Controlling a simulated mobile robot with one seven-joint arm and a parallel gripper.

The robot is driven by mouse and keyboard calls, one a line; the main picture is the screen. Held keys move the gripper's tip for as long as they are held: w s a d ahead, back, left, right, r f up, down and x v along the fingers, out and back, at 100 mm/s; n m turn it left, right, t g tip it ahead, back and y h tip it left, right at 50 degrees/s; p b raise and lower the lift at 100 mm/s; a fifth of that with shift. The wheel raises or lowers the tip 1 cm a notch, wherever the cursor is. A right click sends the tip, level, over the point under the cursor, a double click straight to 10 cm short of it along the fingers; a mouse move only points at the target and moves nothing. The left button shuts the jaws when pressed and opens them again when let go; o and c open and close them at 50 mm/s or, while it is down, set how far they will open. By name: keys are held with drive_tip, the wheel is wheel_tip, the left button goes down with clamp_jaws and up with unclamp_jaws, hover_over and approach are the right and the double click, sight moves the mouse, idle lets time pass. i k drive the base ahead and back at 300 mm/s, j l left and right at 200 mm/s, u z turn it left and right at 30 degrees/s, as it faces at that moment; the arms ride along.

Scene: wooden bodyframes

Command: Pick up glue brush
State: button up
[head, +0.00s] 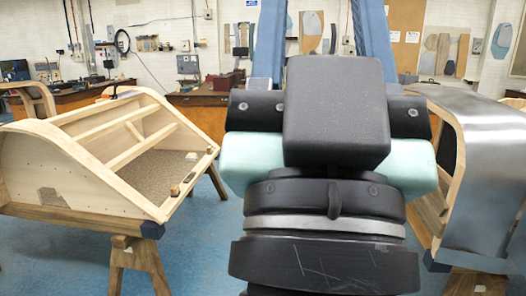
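I cannot make out a glue brush for certain. A small brown object (175,190) sits on the lower right rail of the pale wooden bodyframe (75,165) at the left. It is too small to identify. My arm, with black links and a mint-green part, fills the middle of the head view close to the camera. It hides much of what lies behind it. I see no gripper fingertips, so I cannot tell where my gripper is relative to these things.
The left frame stands on a wooden trestle (137,262). A metal-skinned bodyframe (485,150) stands at the right. Wooden workbenches (200,105) line the back wall. Blue floor (195,245) shows clear between the left trestle and my arm.

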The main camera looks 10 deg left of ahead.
sight(209, 149)
drive_tip(key=i+j+u, duration=0.3)
drive_tip(key=i, duration=0.2)
drive_tip(key=i+u, duration=0.3)
drive_tip(key=i, duration=0.75)
drive_tip(key=i+j+z, duration=0.15)
drive_tip(key=i, duration=0.4)
drive_tip(key=i+j, duration=0.1)
drive_tip(key=i, duration=0.45)
drive_tip(key=i+z, duration=0.3)
drive_tip(key=i, duration=1.25)
